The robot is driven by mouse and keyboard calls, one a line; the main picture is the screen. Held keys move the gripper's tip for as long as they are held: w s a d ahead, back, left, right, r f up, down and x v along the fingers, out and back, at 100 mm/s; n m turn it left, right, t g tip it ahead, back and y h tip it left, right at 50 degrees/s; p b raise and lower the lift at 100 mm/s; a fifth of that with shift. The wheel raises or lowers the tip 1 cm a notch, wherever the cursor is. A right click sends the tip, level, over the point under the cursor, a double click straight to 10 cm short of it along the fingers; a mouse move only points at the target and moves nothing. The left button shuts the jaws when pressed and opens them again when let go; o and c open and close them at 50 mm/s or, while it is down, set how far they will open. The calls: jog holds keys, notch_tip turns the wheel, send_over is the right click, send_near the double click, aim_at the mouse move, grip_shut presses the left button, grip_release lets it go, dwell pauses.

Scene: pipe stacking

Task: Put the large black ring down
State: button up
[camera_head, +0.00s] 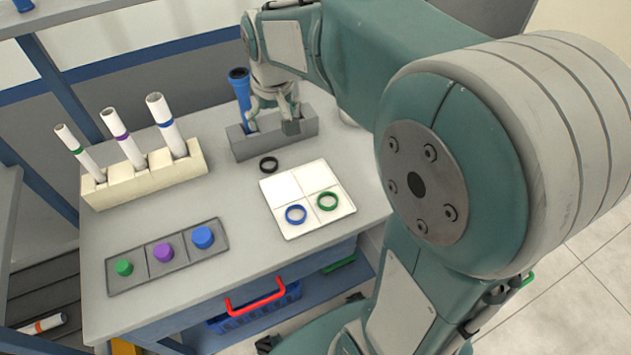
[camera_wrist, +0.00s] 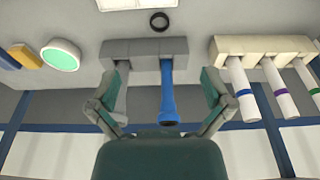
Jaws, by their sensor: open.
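The black ring (camera_head: 269,164) lies flat on the grey table, just in front of the grey holder block (camera_head: 245,147). The wrist view also shows the ring (camera_wrist: 160,21), on the far side of the holder from my gripper (camera_wrist: 165,82). My gripper is open, with nothing clasped, and apart from the ring. In the head view my gripper (camera_head: 274,114) is at the holder, beside the blue pipe (camera_head: 240,92). The pipe stands tilted in the holder and appears between the spread fingers in the wrist view (camera_wrist: 168,90).
A white four-square tray (camera_head: 285,187) holds a blue ring (camera_head: 296,214) and a green ring (camera_head: 327,201). A cream rack (camera_head: 140,182) with white banded pipes stands left. A grey tray (camera_head: 125,286) with green, purple and blue caps lies at the front left. The table between is clear.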

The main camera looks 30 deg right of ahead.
jog(key=s+r+t, duration=0.2)
jog(key=s+t, duration=0.1)
jog(key=s, duration=1.6)
jog(key=shift+s+a, duration=0.25)
jog(key=shift+s, duration=0.1)
